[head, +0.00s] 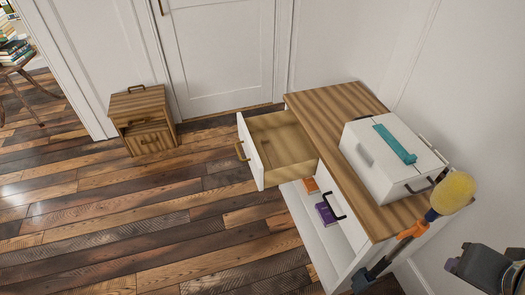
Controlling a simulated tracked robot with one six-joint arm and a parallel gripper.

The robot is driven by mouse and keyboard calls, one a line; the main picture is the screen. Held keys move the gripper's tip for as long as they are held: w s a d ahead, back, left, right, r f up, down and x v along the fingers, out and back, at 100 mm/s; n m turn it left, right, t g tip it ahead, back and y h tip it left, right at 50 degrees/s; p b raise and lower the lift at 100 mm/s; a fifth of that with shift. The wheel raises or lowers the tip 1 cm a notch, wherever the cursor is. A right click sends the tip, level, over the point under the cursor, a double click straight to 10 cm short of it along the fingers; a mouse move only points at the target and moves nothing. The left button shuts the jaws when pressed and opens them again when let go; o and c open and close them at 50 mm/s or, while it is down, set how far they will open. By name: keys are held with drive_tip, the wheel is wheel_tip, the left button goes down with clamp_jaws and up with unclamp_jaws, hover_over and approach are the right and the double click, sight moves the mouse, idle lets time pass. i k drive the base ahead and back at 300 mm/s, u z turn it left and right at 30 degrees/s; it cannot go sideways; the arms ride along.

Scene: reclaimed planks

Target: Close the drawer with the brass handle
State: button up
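The drawer (285,144) is pulled far out from the left side of a white cabinet with a wooden top (335,125). Its white front carries a brass handle (240,152), and its wooden inside looks empty. A dark grey part of my arm shows at the bottom right, cut off by the picture edge, with what looks like my gripper (455,265) at its left end. It is to the right of the cabinet, well away from the drawer. I cannot tell whether it is open or shut.
A white box (370,160) with a teal strip (394,144) stands on the top. A yellow-headed duster (452,191) rises by the right end. Orange (311,185) and purple (325,213) items lie below the drawer. A wooden nightstand (143,120) stands back left. Floor left of the drawer is clear.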

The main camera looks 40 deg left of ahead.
sight(298, 159)
drive_tip(key=z, duration=0.1)
drive_tip(key=k, duration=0.9)
drive_tip(key=u, duration=1.4)
drive_tip(key=i, duration=1)
drive_tip(key=u, duration=0.05)
